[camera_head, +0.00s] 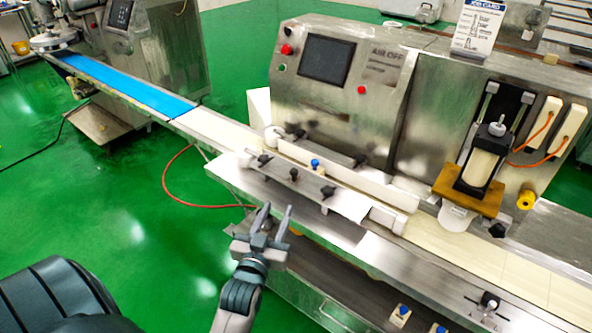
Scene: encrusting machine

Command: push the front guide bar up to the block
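The front guide bar (385,217) is a pale bar at the near side of the conveyor. Most of it is hidden behind a metal plate with dark knobs, and its right end shows white. A longer white rear guide bar (350,178) runs behind it, with a gap between them. I cannot tell for sure which part is the block; an orange-brown block (468,190) sits under the press at the right, beyond the bars' right ends. My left gripper (274,213) is open and empty, fingers pointing up, in front of the machine's near edge, apart from the bar. My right gripper is not in view.
A steel machine with a dark screen (327,60) stands behind the bars. A blue belt (135,90) leads off to the upper left. A cream belt (480,262) runs to the lower right. A red hose (172,185) hangs at the left. Green floor is open at the left.

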